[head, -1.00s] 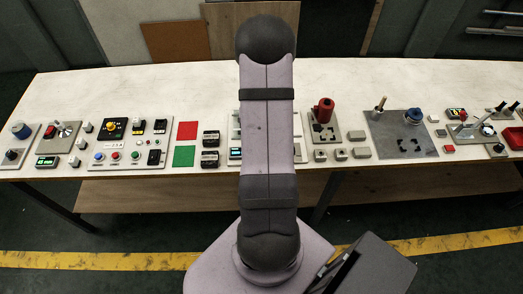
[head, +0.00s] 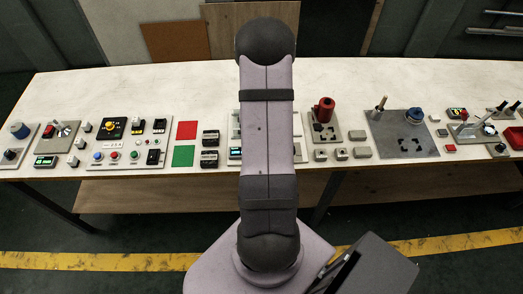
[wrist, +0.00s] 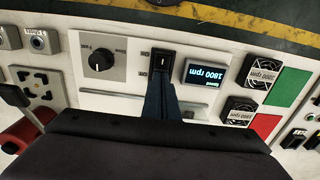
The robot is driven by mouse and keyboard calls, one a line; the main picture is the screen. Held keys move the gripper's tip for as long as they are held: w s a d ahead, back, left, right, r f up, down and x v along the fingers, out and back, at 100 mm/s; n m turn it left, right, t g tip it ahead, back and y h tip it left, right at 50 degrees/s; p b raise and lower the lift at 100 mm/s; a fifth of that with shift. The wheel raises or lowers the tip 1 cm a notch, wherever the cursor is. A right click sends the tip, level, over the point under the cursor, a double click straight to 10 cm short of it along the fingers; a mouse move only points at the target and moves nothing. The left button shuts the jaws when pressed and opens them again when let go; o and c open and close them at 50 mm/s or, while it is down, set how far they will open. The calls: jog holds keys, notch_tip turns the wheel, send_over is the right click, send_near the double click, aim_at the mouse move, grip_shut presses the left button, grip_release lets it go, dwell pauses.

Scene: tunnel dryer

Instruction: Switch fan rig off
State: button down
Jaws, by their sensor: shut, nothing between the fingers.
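The fan rig panel (wrist: 85,75) shows upside down in the wrist view. It carries a black rotary knob (wrist: 100,60), a black rocker switch (wrist: 162,62) with small labels beside it, and a lit display (wrist: 205,74) reading 1800 rpm.
A green plate (wrist: 287,87) and a red plate (wrist: 264,127) lie beyond the fans. A red cylinder (head: 324,109) on a grey plate stands right of my arm. Other control panels line the bench (head: 170,90); its back strip is clear.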

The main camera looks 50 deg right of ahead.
notch_tip(320, 180, up, 7)
jog(key=p, duration=0.6)
dwell(0.6)
jog(key=shift+f, duration=0.1)
